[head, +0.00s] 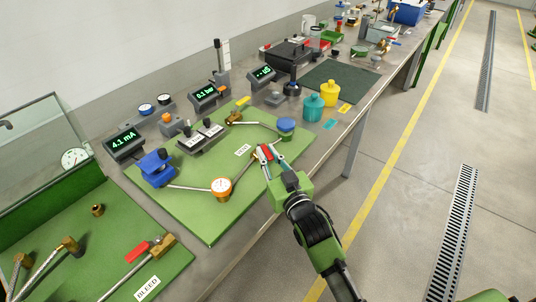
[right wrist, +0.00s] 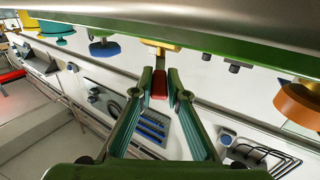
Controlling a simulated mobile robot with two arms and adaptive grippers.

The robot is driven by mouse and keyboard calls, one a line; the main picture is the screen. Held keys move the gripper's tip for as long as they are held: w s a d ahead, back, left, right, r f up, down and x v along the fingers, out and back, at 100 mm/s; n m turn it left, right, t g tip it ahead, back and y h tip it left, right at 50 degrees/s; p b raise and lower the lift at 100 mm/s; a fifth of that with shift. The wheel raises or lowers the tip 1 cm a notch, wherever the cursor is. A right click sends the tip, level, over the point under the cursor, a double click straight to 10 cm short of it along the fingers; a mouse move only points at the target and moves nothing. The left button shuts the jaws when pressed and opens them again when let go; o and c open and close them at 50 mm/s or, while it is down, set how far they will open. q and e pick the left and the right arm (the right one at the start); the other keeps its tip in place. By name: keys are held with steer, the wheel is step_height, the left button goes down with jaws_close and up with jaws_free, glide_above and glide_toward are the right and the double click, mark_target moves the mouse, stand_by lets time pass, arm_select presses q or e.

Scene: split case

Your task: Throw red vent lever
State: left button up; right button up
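The red vent lever (head: 267,152) is on a brass valve at the near right edge of the green board, beside the VENT label (head: 242,150). My right gripper (head: 271,154) is at this lever, with one finger on each side. In the right wrist view the red lever (right wrist: 159,84) lies between the fingertips (right wrist: 160,82) and nearly fills the gap. I cannot tell whether both fingers press on it. The brass valve (right wrist: 160,45) shows just beyond it. My left gripper is not in view.
A second red lever (head: 137,251) sits by the BLEED label (head: 147,288) on the green tray at lower left. Open floor lies right of the bench.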

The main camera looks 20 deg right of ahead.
steer(key=o, duration=0.3)
steer(key=s+d, duration=0.1)
steer(key=s, duration=1.1)
steer(key=shift+d, duration=0.2)
